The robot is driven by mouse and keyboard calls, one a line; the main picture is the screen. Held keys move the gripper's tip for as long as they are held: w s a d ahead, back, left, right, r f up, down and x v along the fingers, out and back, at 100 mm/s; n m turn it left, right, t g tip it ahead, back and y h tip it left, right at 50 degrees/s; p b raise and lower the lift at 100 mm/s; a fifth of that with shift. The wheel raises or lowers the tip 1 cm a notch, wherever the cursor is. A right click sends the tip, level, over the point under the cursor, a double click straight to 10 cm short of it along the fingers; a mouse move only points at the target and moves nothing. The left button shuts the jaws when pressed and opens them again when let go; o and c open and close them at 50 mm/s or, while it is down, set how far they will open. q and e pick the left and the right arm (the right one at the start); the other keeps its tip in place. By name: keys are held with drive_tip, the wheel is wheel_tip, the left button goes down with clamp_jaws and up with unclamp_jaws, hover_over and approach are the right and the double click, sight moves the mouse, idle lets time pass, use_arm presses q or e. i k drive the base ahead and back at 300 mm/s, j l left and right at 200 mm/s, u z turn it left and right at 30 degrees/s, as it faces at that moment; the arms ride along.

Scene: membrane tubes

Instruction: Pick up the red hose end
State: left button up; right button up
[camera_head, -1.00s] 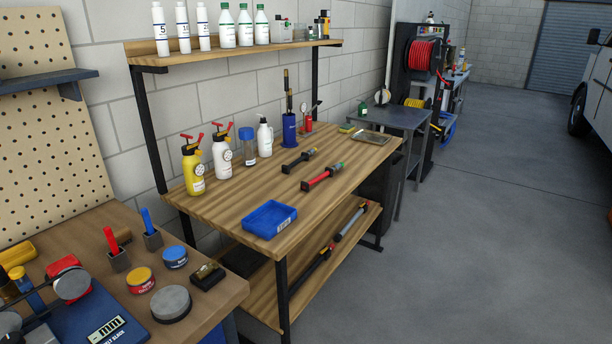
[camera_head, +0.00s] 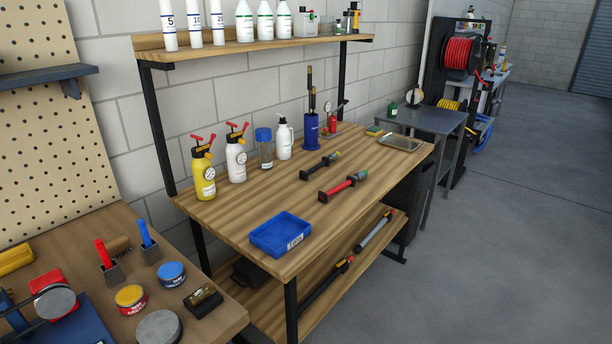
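Neither of my grippers is in view.
A blue tray (camera_head: 281,234) sits at the bench's front edge. A yellow sprayer (camera_head: 203,176), a white sprayer (camera_head: 236,160) and bottles line the back. Longer tubes (camera_head: 374,232) lie on the lower shelf. Open floor (camera_head: 500,250) lies to the right.

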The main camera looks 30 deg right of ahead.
sight(351, 181)
drive_tip(key=i+l+u, duration=0.2)
drive_tip(key=l, duration=0.5)
drive_tip(key=i+l+u, duration=0.15)
drive_tip(key=l, duration=0.5)
drive_tip(key=i+l+u, duration=0.2)
drive_tip(key=l, duration=0.55)
drive_tip(key=l+u, duration=0.2)
drive_tip(key=l, duration=1.1)
drive_tip(key=i+l, duration=0.15)
drive_tip(key=l, duration=1.05)
drive_tip(key=k+l, duration=0.1)
drive_tip(key=l, duration=0.2)
drive_tip(key=k+l, duration=0.1)
drive_tip(key=l, duration=0.2)
